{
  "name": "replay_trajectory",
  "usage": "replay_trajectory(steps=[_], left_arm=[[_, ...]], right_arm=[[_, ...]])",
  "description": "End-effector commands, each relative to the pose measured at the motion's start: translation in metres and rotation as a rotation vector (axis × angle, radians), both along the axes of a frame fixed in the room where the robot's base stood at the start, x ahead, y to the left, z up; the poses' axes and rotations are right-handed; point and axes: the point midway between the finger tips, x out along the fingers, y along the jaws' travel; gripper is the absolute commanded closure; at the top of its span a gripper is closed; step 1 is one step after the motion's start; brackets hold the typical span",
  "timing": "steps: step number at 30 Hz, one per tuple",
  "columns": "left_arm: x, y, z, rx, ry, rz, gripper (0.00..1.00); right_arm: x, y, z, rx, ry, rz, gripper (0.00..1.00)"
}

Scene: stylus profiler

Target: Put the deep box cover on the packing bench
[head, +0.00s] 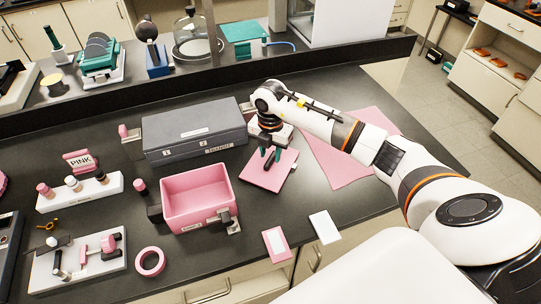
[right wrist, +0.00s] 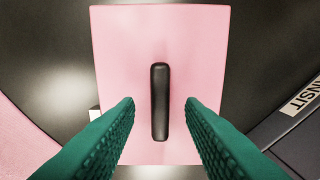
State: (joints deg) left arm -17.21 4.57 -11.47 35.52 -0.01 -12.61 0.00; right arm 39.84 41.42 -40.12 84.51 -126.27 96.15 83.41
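The deep box cover is a pink square plate with a black bar handle. It lies on the black bench (head: 330,208) in the head view (head: 258,176) and fills the middle of the right wrist view (right wrist: 120,60). My right gripper (head: 270,155) is above the cover with its green fingers pointing down. In the right wrist view its fingers (right wrist: 160,102) are apart, one on each side of the handle (right wrist: 160,85), with gaps on both sides. I cannot tell how far the fingertips are above the plate. My left gripper is not in view.
An open pink box (head: 200,222) with clamps stands left of the cover. A grey case (head: 195,130) stands behind the box. A pink mat (head: 345,165) lies to the right. White and pink cards (head: 325,227) lie near the front edge. A pink tape ring (head: 150,262) and racks are at left.

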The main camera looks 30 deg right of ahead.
Motion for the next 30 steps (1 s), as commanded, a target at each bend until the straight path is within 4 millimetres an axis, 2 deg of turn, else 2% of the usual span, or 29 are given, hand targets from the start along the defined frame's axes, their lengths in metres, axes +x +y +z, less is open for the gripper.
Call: replay_trajectory(steps=[9,15,21,30], left_arm=[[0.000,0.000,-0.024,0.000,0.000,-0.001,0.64],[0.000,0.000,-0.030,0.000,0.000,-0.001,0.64],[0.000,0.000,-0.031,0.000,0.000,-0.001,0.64],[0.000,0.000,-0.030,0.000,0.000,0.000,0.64]], right_arm=[[0.001,0.000,0.067,-0.001,-0.006,0.001,0.65],[0.001,0.000,0.096,-0.001,-0.003,0.000,0.65],[0.000,0.000,0.105,0.000,-0.001,0.000,0.65],[0.000,0.000,0.105,-0.001,-0.001,0.000,0.65]])
